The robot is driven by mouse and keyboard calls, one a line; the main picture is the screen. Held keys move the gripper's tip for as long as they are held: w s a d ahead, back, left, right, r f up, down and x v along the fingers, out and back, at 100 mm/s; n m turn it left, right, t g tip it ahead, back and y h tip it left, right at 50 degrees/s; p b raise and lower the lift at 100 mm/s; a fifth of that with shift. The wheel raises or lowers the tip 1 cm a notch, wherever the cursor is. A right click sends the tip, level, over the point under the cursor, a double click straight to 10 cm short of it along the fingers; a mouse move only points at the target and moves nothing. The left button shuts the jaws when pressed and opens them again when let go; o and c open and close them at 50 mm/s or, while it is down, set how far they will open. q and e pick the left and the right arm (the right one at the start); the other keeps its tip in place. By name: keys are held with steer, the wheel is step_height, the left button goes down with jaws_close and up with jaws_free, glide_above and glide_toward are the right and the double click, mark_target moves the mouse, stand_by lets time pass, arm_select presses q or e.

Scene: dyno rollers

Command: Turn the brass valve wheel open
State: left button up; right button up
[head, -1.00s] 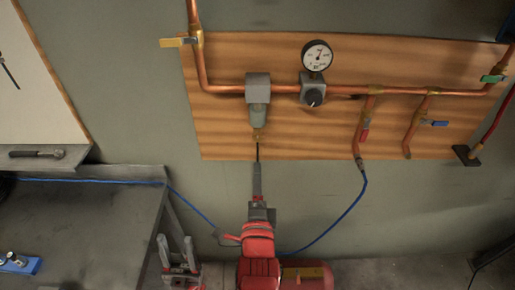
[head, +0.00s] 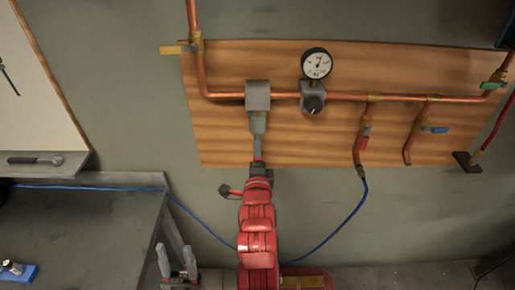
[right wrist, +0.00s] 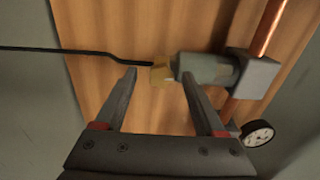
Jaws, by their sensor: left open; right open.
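A small brass valve wheel (right wrist: 161,76) sits at the end of a grey cylindrical bowl (right wrist: 207,68) in the right wrist view. My right gripper (right wrist: 159,80) is open, with one fingertip on either side of the wheel; I cannot tell whether they touch it. In the head view, the right gripper (head: 259,163) is at the lower end of the bowl (head: 258,124), and the wheel is hidden or too small to make out there. My left gripper (head: 176,252) is open and empty, low beside the bench.
A thin black tube (right wrist: 60,49) runs to the wheel. A blue hose (head: 345,220) hangs below. A dark bench (head: 90,225) stands at left.

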jaws_close()
steer(key=n+b, duration=1)
steer(key=n, duration=1.9)
steer(key=shift+n+b, duration=0.3)
steer(key=shift+b, duration=0.1)
stand_by(0.3)
stand_by(0.5)
